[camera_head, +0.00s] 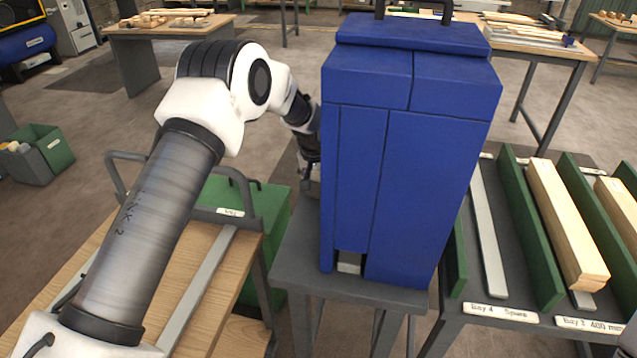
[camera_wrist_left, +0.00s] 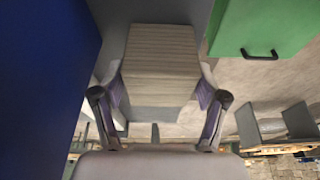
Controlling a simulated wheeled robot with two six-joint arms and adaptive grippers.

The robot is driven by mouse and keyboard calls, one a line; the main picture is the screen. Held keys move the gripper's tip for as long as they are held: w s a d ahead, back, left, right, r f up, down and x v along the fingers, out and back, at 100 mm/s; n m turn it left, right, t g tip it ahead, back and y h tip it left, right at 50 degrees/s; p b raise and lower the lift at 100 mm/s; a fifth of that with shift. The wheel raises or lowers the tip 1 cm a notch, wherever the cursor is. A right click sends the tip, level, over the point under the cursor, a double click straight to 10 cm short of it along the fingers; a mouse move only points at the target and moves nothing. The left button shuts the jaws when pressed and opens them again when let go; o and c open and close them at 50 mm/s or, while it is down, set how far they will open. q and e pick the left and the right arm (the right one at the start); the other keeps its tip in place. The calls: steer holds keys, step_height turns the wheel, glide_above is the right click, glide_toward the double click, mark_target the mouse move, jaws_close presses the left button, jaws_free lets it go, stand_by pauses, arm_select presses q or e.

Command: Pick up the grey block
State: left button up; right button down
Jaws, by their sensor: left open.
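A pale grey block (camera_wrist_left: 160,62) with fine stripes across its face fills the middle of the left wrist view, on or over a grey surface. My left gripper (camera_wrist_left: 159,100) is open, with one finger at each side of the block's near end; I cannot tell whether they touch it. In the head view my left gripper (camera_head: 311,180) is at the left edge of a tall blue stack and is partly hidden by it. A small pale grey piece (camera_head: 349,262) shows in the gap at the stack's foot; I cannot tell if it is the same block.
The blue stack (camera_head: 430,190) stands on a grey stand (camera_head: 300,255), close beside my left gripper. A green box (camera_head: 262,228) is left of the stand, by a wooden bench (camera_head: 240,270). A rack with green dividers (camera_head: 530,225) and boards is at right.

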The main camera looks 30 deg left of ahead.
arm_select(q)
steer(key=shift+x, duration=0.75)
steer(key=shift+r, duration=0.1)
steer(key=c, duration=1)
steer(key=shift+o, duration=0.2)
steer(key=shift+r, duration=0.1)
